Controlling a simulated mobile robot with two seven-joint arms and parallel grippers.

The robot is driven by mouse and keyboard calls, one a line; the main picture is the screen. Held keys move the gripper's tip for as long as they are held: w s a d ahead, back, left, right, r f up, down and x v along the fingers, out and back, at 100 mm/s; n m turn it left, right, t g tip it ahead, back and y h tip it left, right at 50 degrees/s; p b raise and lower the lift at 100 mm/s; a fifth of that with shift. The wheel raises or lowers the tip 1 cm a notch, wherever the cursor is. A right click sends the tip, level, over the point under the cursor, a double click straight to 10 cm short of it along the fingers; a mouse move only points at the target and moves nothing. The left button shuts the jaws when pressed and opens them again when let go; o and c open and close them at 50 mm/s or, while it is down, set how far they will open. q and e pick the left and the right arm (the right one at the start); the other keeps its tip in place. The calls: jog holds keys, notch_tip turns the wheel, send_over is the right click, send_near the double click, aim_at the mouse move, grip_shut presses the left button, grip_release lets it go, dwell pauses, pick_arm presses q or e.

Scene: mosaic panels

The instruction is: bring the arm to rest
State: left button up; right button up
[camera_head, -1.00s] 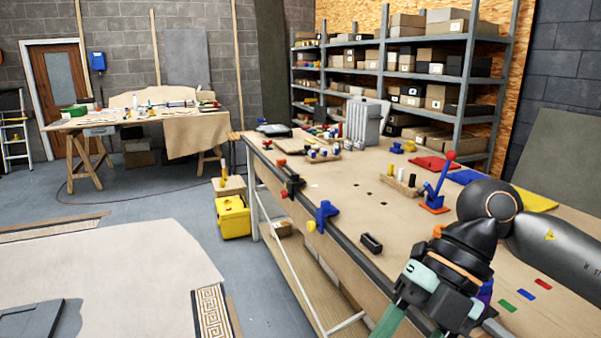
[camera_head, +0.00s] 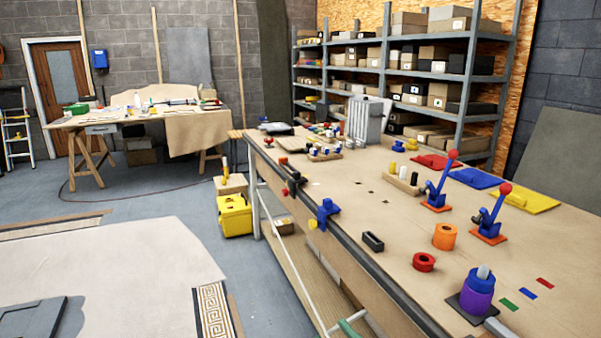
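The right arm is almost wholly out of the camera_head view. Only a small teal piece, which looks like part of my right gripper (camera_head: 350,325), shows at the bottom edge beside the workbench (camera_head: 330,205). Its fingertips cannot be made out, so whether it is open or shut is hidden. My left gripper is not in view. On the bench's near right part stand an orange ring (camera_head: 445,236), a red ring (camera_head: 424,262) and a purple and blue stacked piece (camera_head: 477,294) on a dark square base.
Two blue levers with red knobs (camera_head: 437,190) (camera_head: 490,217) stand upright on the bench. A black slotted block (camera_head: 372,242) and a blue clamp (camera_head: 326,212) are near the front edge. Coloured panels (camera_head: 475,178) lie behind. A yellow box (camera_head: 234,216) stands on the floor.

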jog(key=s+d+f+m+g+h, duration=0.2)
jog(key=s+d+f+m+h, duration=0.15)
jog(key=f, duration=0.55)
jog(key=s+d+f+m+g+h, duration=0.1)
jog(key=s+d+f+m+h, duration=0.3)
jog(key=f, duration=0.6)
jog(key=s+d+f+g+h, duration=0.3)
jog(key=s+f+g, duration=0.1)
jog(key=s+f, duration=0.6)
jog(key=shift+s+f+n+g, duration=0.2)
jog(key=shift+f+n+g, duration=0.2)
jog(key=shift+f, duration=0.25)
